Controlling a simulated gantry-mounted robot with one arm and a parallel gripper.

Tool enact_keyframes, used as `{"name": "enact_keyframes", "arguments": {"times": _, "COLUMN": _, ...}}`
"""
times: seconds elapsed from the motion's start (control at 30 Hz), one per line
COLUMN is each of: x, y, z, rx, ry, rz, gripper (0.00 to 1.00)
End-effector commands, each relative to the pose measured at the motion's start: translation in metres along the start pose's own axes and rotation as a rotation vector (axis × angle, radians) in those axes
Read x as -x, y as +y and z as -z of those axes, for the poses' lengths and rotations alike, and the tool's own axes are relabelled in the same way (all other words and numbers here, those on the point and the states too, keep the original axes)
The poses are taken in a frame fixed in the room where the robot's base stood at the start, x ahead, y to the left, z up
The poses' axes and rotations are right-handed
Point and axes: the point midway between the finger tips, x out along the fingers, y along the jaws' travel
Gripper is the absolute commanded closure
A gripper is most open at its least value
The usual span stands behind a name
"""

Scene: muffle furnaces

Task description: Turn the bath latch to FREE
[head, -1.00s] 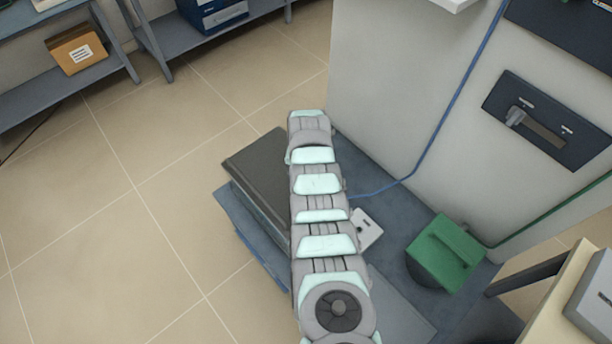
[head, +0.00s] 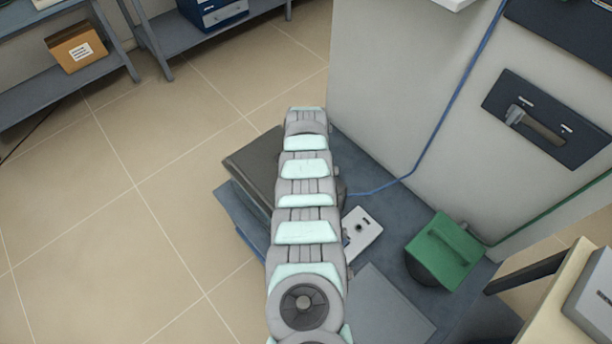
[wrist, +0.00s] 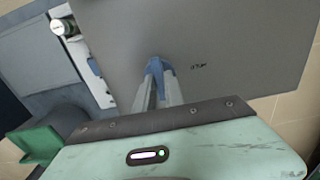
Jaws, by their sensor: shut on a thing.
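In the wrist view my gripper (wrist: 157,85) points at a flat grey panel (wrist: 235,40). Its two fingers are close together, shut on a small blue piece, seemingly the bath latch (wrist: 155,65), which stands on the panel. Much of the latch is hidden by the fingers, so I cannot tell its exact turn. A small dark marking (wrist: 199,66) lies to its right, too small to read. In the head view my arm covers the gripper and the latch; the dark grey box (head: 250,165) beside the arm seems to carry this panel.
A white plate with a black knob (head: 362,230) lies right of my arm; it also shows in the wrist view (wrist: 80,50). A green block with a handle (head: 445,252) stands farther right. A pale cabinet wall (head: 390,90) bears a dark slotted plate with a grey lever (head: 545,120).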

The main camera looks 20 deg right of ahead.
Motion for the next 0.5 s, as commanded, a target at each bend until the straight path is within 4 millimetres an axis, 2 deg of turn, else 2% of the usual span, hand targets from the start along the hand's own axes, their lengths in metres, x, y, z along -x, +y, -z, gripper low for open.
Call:
{"name": "enact_keyframes", "arguments": {"times": 0.47, "x": -0.0003, "y": 0.0002, "z": 0.0001, "rx": -0.015, "ry": 0.0, "rz": 0.0, "gripper": 1.0}}
{"name": "enact_keyframes", "arguments": {"times": 0.5, "x": -0.0004, "y": 0.0003, "z": 0.0001, "rx": -0.014, "ry": 0.0, "rz": 0.0, "gripper": 0.85}}
